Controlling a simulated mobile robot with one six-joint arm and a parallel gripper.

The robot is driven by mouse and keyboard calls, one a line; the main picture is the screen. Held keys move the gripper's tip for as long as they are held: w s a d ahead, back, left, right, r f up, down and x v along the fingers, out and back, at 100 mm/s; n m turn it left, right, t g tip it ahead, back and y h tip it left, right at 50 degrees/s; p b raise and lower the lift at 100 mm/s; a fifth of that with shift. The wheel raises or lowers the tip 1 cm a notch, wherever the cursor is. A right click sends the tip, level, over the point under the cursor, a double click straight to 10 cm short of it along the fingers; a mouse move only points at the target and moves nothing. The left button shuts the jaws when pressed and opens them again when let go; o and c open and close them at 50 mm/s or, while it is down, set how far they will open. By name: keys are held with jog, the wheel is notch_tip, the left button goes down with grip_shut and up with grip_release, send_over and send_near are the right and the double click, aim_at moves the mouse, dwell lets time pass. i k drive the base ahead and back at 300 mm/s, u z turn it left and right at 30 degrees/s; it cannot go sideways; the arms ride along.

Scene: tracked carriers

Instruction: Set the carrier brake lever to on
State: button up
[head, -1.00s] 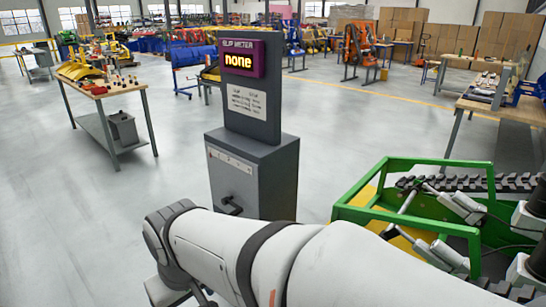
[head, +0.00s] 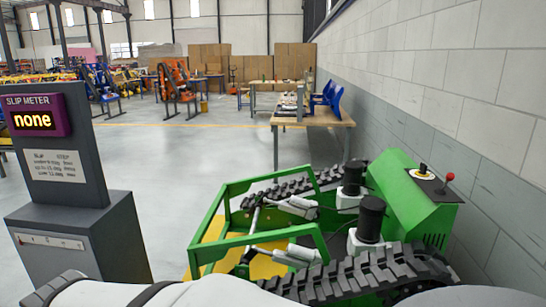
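The tracked carrier stands at the lower right in the head view, with a green frame (head: 222,205), black tracks (head: 375,275) and a green body (head: 405,205) at its right end. On top of that body is a dark panel with a lever (head: 449,182) that has a red ball knob. The lever stands up from the panel; its setting cannot be read. My pale arm crosses the bottom edge of the view. My gripper is not in view.
A grey slip meter post (head: 75,215) at the left reads "none". A block wall (head: 450,90) runs along the right, close behind the carrier. Wooden workbenches (head: 315,120) stand at the back.

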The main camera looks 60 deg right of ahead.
aim_at(449, 176)
jog(key=z, duration=3.3)
jog(key=k, duration=1.1)
jog(key=z, duration=0.75)
jog(key=i, duration=2.2)
jog(key=u, duration=0.55)
jog(key=k, duration=0.55)
